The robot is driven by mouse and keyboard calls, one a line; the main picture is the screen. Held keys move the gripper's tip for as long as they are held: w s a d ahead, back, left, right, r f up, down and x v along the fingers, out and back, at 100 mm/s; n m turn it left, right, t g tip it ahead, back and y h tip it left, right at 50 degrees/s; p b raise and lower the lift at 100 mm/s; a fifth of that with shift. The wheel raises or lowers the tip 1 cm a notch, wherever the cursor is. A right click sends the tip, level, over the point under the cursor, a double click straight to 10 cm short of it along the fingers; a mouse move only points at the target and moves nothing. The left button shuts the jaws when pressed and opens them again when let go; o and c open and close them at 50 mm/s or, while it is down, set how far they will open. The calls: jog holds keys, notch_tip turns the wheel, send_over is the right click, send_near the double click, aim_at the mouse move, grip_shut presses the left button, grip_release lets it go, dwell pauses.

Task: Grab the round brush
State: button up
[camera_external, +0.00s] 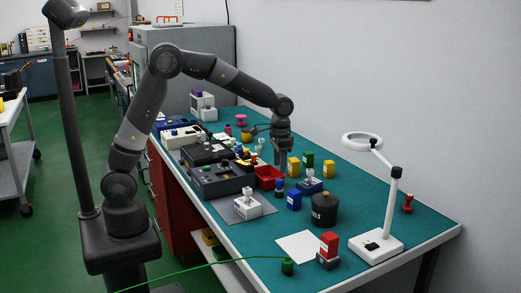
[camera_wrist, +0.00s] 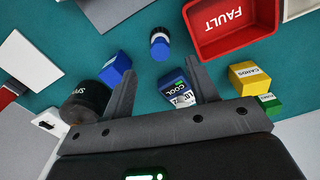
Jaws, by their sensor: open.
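No thing is clearly recognisable as a round brush. A small blue cylinder with a pale band and dark end (camera_wrist: 160,44) is the nearest round candidate, but I cannot tell if it is the brush. It lies beyond my fingertips in the wrist view. It seems to match the small dark blue upright piece (camera_external: 279,187) on the table in the external view. My gripper (camera_wrist: 158,65) is open and empty, its two fingers apart. In the external view my gripper (camera_external: 283,158) points down above the table, behind that piece.
A blue block marked COOL (camera_wrist: 178,88) shows between the fingers, nearer the right one. A red FAULT bin (camera_wrist: 235,52), yellow block (camera_wrist: 248,77), blue block (camera_wrist: 115,69) and black lidded jar (camera_wrist: 86,101) surround it. A magnifier lamp (camera_external: 377,244) stands at the front right.

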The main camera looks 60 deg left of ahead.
aim_at(279, 180)
notch_tip(279, 180, down, 9)
jog(key=shift+f, duration=0.15)
dwell(0.4)
jog(key=shift+c, duration=0.2)
jog(key=c, duration=1)
